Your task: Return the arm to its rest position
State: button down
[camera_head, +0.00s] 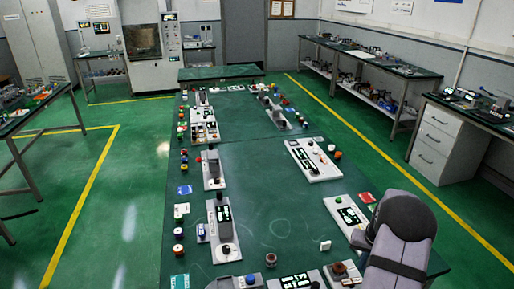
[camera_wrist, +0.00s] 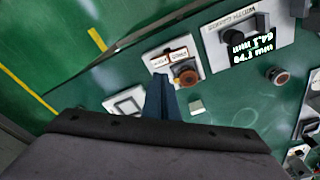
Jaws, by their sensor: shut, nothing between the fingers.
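My gripper (camera_wrist: 160,82) shows in the wrist view as narrow blue-grey fingers, closed together and empty. In the head view my grey arm covers the lower right corner of the long green table (camera_head: 270,205); the fingers are not visible there. The same kind of brown-knob module (camera_head: 343,270) sits at the table's near edge, left of my arm.
A display module (camera_wrist: 245,38), a round knob (camera_wrist: 277,75) and a small white block (camera_wrist: 196,107) lie near the gripper. More modules line both long sides of the table, and its middle is mostly clear. A side bench (camera_head: 365,60) stands along the right wall.

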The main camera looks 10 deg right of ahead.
jog(key=s+a+f+g+y, duration=0.2)
jog(key=s+a+g+y, duration=0.15)
jog(key=s+a, duration=1.15)
jog(key=s+a+r+n+h, duration=0.1)
jog(key=s+a+r, duration=0.2)
jog(key=a, duration=0.2)
jog(key=s+a+r+n+h, duration=0.1)
jog(key=s+a+r+n, duration=0.1)
jog(key=s+a+r, duration=0.3)
jog(key=w+a+r+n+t, duration=0.2)
jog(key=w+a+r+n, duration=0.1)
jog(key=w+a, duration=0.3)
jog(key=shift+w+a+r+n+h, duration=0.15)
jog(key=shift+a+r+n+h, duration=0.25)
jog(key=shift+a+r, duration=0.45)
jog(key=shift+a+f, duration=0.1)
